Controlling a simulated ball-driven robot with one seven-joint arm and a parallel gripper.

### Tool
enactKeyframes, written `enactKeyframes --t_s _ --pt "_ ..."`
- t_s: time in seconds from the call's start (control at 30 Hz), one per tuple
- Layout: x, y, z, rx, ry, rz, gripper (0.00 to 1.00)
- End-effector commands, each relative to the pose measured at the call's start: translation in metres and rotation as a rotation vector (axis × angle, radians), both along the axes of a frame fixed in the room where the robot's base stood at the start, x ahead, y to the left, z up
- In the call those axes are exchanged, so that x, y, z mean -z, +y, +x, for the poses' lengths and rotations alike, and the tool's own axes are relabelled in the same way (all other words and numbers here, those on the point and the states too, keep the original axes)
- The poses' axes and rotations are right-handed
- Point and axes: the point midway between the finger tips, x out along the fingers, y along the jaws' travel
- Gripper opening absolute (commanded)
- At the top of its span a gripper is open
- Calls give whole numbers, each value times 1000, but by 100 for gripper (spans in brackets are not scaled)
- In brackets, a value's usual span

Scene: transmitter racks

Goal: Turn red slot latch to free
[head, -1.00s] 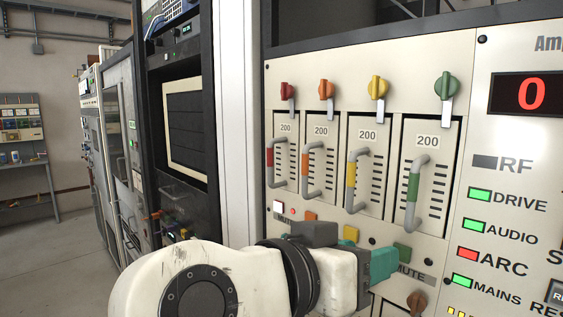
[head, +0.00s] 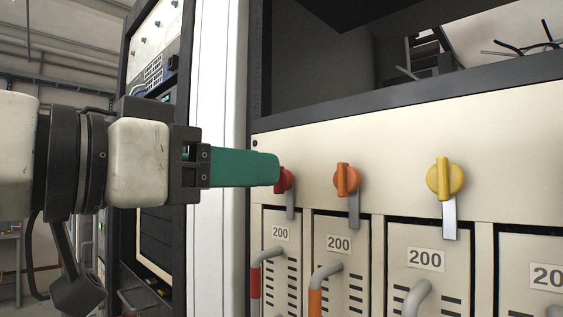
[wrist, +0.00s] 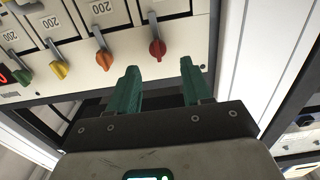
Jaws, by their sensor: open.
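The red latch (head: 286,181) is a small red knob at the upper left of the rack panel. Its metal tab hangs straight down over the top of the slot module below. My gripper (head: 272,169) has teal fingers pointing at the red latch and partly hiding it. In the wrist view, the red latch (wrist: 157,49) lies just beyond the tips of my open gripper (wrist: 159,66), between the two fingers' lines. The fingers are empty and do not appear to grip the knob. Whether a fingertip touches it I cannot tell.
The orange latch (head: 346,180) and yellow latch (head: 444,179) sit to the right, tabs down. A green latch (wrist: 22,76) shows in the wrist view. Grey module handles (head: 325,281) stick out below. An open dark bay (head: 330,60) lies above the panel.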

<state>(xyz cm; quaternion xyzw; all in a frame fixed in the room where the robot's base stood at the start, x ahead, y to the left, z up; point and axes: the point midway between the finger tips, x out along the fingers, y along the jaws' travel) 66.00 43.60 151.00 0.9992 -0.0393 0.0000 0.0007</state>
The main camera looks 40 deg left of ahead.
Motion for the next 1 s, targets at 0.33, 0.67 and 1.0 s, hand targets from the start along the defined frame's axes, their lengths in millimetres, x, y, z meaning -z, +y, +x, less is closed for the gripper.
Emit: enactKeyframes --t_s 0.33,0.67,1.0 --pt "0 -3 42 -1 1 0 49" --pt "1 -3 46 -1 1 0 49" --pt "1 -3 46 -1 1 0 19"
